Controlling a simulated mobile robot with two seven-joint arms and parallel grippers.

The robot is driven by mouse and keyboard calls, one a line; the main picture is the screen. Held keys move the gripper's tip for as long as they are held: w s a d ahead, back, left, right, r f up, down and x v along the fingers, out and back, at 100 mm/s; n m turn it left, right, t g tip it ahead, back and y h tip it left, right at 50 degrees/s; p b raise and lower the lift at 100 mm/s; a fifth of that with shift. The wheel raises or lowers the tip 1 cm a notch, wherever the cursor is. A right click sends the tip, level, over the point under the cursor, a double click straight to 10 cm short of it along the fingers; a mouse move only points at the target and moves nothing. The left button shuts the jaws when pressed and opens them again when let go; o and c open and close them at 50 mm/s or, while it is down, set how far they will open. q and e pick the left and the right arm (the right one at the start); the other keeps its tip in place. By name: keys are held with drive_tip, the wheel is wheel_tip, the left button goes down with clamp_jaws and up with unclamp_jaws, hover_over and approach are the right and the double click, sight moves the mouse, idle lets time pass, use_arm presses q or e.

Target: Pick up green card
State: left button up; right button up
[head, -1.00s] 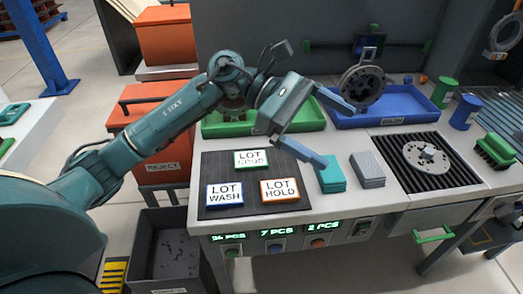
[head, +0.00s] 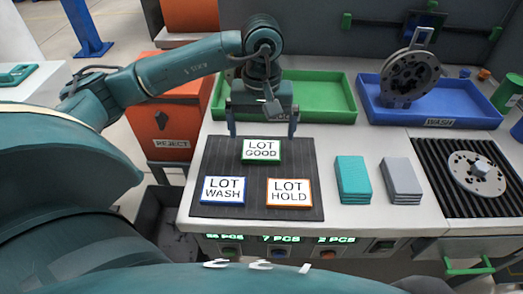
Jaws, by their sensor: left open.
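The green card (head: 262,150), a white card with a green border reading LOT GOOD, lies flat at the top of the dark ribbed mat (head: 215,160). My left gripper (head: 262,130) is open above and just behind it, pointing down, with one finger to each side of the card. The gripper looks empty; whether the fingertips touch the mat I cannot tell. The blue-bordered LOT WASH card (head: 223,190) and the orange-bordered LOT HOLD card (head: 289,192) lie in front of it on the mat. My right gripper is not in view.
A green tray (head: 325,111) is behind the mat. A blue tray (head: 475,115) holding a metal disc (head: 409,76) stands right of it. Teal cloths (head: 353,180) and grey cloths (head: 401,180) lie right of the mat. An orange REJECT bin (head: 172,118) stands left.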

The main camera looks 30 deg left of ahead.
sight(261, 152)
use_arm(q)
drive_tip(key=f, duration=0.5)
drive_tip(key=shift+w+a+f, duration=0.1)
drive_tip(key=shift+a+f, duration=0.1)
drive_tip(key=shift+f, duration=0.5)
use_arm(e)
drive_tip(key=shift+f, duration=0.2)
use_arm(q)
drive_tip(key=c, duration=0.9)
wheel_tip(261, 152, up, 14)
drive_tip(key=p, duration=0.2)
drive_tip(key=shift+p, duration=0.35)
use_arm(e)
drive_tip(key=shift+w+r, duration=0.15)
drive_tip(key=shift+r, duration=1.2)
